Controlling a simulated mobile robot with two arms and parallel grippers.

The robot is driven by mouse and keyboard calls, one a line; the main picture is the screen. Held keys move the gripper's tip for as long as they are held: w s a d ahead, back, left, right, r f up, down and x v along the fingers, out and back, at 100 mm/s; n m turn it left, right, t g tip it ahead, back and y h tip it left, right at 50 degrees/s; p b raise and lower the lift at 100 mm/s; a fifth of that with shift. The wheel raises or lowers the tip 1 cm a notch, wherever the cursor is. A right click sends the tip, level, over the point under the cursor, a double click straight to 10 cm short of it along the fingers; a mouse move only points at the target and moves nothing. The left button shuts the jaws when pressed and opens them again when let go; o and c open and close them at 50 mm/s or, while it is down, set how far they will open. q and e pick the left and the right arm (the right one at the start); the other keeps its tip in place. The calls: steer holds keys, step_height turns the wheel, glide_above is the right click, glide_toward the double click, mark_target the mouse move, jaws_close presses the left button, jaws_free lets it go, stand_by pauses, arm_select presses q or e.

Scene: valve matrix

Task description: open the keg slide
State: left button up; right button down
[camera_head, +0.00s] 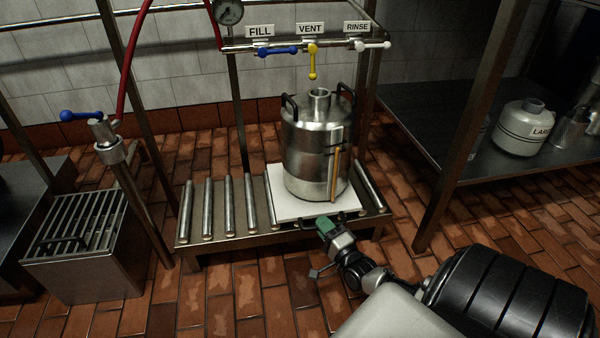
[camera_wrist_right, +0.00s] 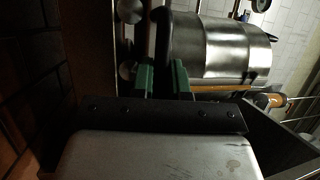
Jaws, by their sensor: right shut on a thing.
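The keg slide (camera_head: 289,206) is a white board on the metal roller stand, with a dark handle at its front edge. A steel keg (camera_head: 308,150) stands upright on it, with dark side handles and a sight tube on its front. My right gripper (camera_head: 328,226), with green fingers, is at the front edge of the slide, shut on its handle. In the right wrist view the green fingers (camera_wrist_right: 164,80) close around a dark bar in front of the keg (camera_wrist_right: 222,48). The fingers partly hide the grip. My left gripper is not in view.
Bare rollers (camera_head: 228,205) lie left of the slide. Above are the blue FILL valve (camera_head: 277,51), yellow VENT valve (camera_head: 312,62) and white RINSE valve (camera_head: 373,46). A pipe with a blue lever (camera_head: 82,116) stands left. A shelf post (camera_head: 470,125) rises at right.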

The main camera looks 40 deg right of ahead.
mark_target(343, 222)
steer(key=shift+s+d, duration=0.45)
steer(key=shift+d, duration=0.3)
steer(key=shift+s+d, duration=0.5)
steer(key=shift+d, duration=0.25)
steer(key=shift+s+d, duration=0.45)
steer(key=shift+d, duration=0.3)
steer(key=c, duration=1.1)
jaws_free()
steer(key=shift+s, duration=0.1)
